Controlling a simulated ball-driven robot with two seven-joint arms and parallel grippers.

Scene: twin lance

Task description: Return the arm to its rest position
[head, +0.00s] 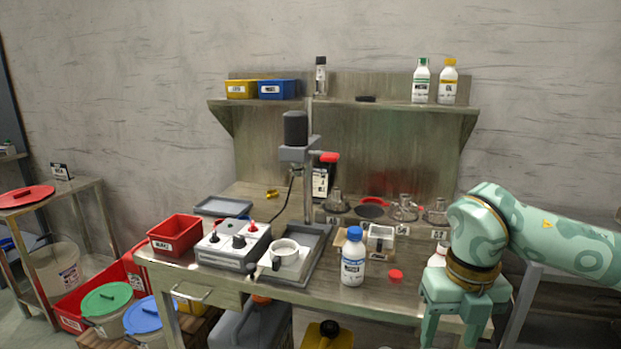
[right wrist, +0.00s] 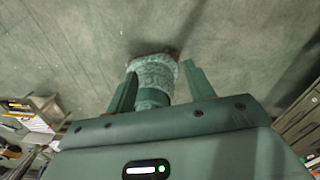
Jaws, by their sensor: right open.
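My right arm comes in from the right in the head view, over the bench's front right corner. Its right gripper (head: 462,330) points down with its two fingers apart and nothing seen between them. In the right wrist view the gripper (right wrist: 160,78) shows two spread green fingers above grey floor. A patterned green part of my own body shows beyond and between them. My left arm and left gripper are not in view.
The wooden bench (head: 375,300) bears a white bottle with a blue cap (head: 353,262), a red cap (head: 396,276), a red bin (head: 175,234), a control box (head: 232,245) and a white mug (head: 285,254). A white bottle (head: 437,256) stands partly hidden behind my right gripper.

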